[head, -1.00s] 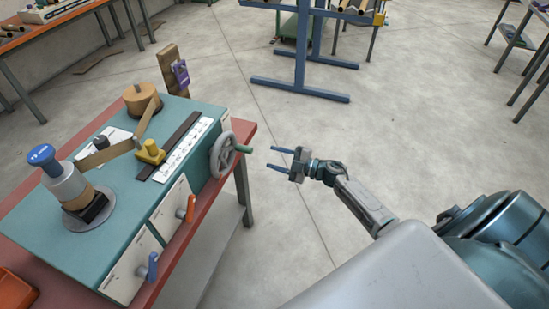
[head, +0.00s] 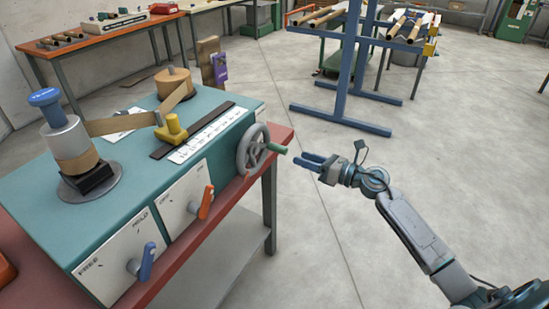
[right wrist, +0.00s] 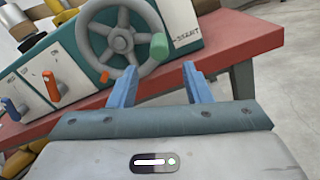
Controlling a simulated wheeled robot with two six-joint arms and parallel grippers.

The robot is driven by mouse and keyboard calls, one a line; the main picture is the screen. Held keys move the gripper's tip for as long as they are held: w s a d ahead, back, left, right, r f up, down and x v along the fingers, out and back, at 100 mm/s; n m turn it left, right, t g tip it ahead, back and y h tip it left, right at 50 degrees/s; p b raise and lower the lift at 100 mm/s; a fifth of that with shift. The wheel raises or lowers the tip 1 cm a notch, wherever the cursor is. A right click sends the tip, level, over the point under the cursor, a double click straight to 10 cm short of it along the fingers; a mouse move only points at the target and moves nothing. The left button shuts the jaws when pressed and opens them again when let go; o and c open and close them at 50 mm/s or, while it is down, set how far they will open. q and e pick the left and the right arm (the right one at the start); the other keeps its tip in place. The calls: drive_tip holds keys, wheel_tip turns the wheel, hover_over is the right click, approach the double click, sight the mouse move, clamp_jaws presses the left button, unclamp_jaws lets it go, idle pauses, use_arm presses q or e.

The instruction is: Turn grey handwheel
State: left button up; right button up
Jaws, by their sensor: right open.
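The grey handwheel (head: 252,148) is on the right end of the teal winder (head: 120,215), with a green knob (head: 277,148) sticking out toward the right. My right gripper (head: 312,160) is open and empty, a short way right of the knob and apart from it. In the right wrist view the handwheel (right wrist: 117,38) stands beyond the two blue fingers (right wrist: 159,85), with its green knob (right wrist: 159,46) ahead of the gap between them. My left gripper is not in view.
An orange lever (head: 205,203) and a blue lever (head: 146,262) stick out of the winder's front. The winder stands on a red bench (head: 190,258). A blue rack (head: 342,118) stands behind. The floor right of the bench is clear.

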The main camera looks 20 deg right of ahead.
sight(269, 147)
use_arm(q)
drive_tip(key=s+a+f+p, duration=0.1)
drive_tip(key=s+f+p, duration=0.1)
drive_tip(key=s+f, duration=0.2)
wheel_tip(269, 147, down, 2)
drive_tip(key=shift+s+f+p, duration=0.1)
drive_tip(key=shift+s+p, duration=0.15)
drive_tip(key=shift+p, duration=0.05)
use_arm(e)
drive_tip(key=x, duration=1)
drive_tip(key=shift+w+a, duration=0.25)
clamp_jaws()
